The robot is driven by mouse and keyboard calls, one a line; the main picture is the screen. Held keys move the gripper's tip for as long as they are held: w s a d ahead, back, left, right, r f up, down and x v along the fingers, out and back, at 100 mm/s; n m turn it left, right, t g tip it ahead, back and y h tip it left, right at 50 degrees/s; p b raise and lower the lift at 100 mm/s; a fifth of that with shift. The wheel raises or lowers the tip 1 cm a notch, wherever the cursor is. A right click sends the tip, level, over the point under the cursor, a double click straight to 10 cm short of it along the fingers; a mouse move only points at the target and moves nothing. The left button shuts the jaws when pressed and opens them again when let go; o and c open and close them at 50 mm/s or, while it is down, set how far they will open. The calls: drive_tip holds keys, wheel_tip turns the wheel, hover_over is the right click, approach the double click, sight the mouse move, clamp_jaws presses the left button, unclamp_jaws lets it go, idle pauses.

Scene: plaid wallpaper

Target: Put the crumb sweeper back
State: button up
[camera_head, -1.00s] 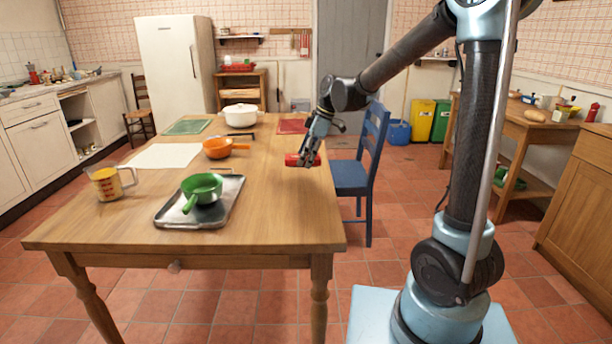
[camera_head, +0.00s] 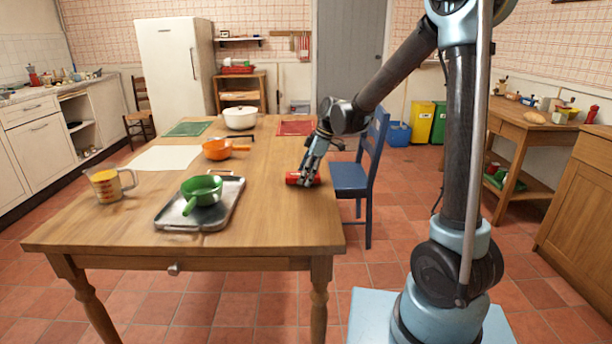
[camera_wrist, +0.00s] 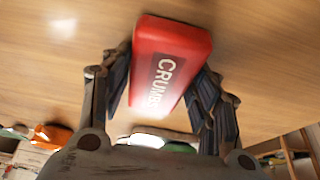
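The crumb sweeper (camera_head: 295,179) is a red block near the right edge of the wooden table (camera_head: 272,222). In the wrist view the crumb sweeper (camera_wrist: 165,50) shows a dark label reading "CRUMB", partly cut off. My gripper (camera_head: 308,177) is closed around it from above, with one finger on each side. The fingers of my gripper (camera_wrist: 160,95) flank its lower part in the wrist view. I cannot tell whether it touches the tabletop or hangs just above it.
A metal tray (camera_head: 226,213) with a green pan (camera_head: 203,188) lies left of my gripper. A blue chair (camera_head: 352,176) stands at the table's right. The front right tabletop is clear.

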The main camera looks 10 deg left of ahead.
drive_tip(key=shift+o, duration=0.5)
drive_tip(key=shift+r, duration=0.1)
drive_tip(key=v, duration=1.2)
drive_tip(key=s+d+m+t, duration=0.1)
drive_tip(key=s+d+m, duration=0.4)
drive_tip(key=d, duration=0.7)
drive_tip(key=s+d+f+m+h, duration=0.1)
drive_tip(key=s+d+f+m, duration=0.3)
drive_tip(key=s+d+m, duration=0.1)
drive_tip(key=s+d+f+m+t+h, duration=0.1)
drive_tip(key=s+d+f+m+h, duration=0.1)
drive_tip(key=s+d+f+m, duration=0.3)
drive_tip(key=s+d+f+m+t+h, duration=0.1)
drive_tip(key=s+d+f+m, duration=0.3)
drive_tip(key=s+d, duration=0.5)
drive_tip(key=d+m, duration=0.1)
drive_tip(key=d, duration=0.3)
drive_tip(key=shift+s+d+f+m, duration=0.2)
drive_tip(key=shift+s+f+m, duration=0.1)
drive_tip(key=shift+s, duration=0.1)
